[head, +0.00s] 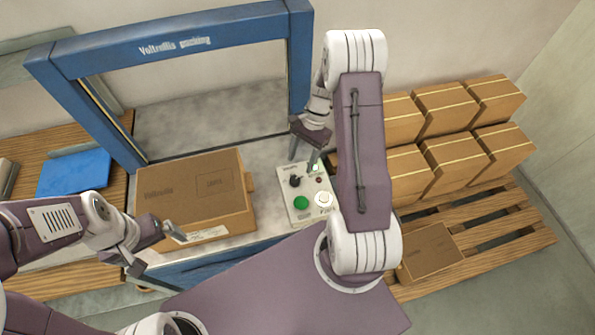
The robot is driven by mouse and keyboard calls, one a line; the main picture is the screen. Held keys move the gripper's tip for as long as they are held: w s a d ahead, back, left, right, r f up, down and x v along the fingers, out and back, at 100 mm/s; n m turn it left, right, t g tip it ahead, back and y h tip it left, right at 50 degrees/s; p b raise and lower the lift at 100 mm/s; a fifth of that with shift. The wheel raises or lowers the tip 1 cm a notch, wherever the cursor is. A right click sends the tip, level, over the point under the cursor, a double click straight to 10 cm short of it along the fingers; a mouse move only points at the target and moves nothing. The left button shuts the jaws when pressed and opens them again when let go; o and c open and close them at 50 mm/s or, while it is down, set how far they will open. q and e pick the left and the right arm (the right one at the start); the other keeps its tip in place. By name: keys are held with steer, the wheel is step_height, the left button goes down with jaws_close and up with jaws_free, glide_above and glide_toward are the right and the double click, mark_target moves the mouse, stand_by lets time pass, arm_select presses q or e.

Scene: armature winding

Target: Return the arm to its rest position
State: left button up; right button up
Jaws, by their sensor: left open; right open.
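My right arm reaches up from the bottom and bends over on the right. Its gripper (303,155) is open and empty above the control panel (309,194), near the panel's far end. The panel has a black knob, a green button and a white button, and small lights at its far edge. My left gripper (157,248) is open at the near left corner of a closed brown carton (195,190). I cannot tell whether it touches the carton. The carton lies on the grey machine table inside the blue frame (170,47).
Several cartons (457,165) are stacked on a wooden pallet (489,227) at the right, with one flat box (430,252) at its near end. A blue folder (75,172) lies on the wooden bench (105,205) at the left. The frame's right post stands close to my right gripper.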

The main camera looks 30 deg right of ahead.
steer(key=shift+v, duration=1)
steer(key=s+a+r+n+t+h, duration=0.1)
steer(key=s+a+r+n+h, duration=0.15)
steer(key=a+r+n, duration=0.45)
steer(key=s+a+n+t+h, duration=0.1)
steer(key=s+n+t, duration=0.1)
steer(key=s+n, duration=0.4)
steer(key=shift+s+a+f, duration=0.3)
steer(key=shift+s+a, duration=0.1)
steer(key=shift+s, duration=0.55)
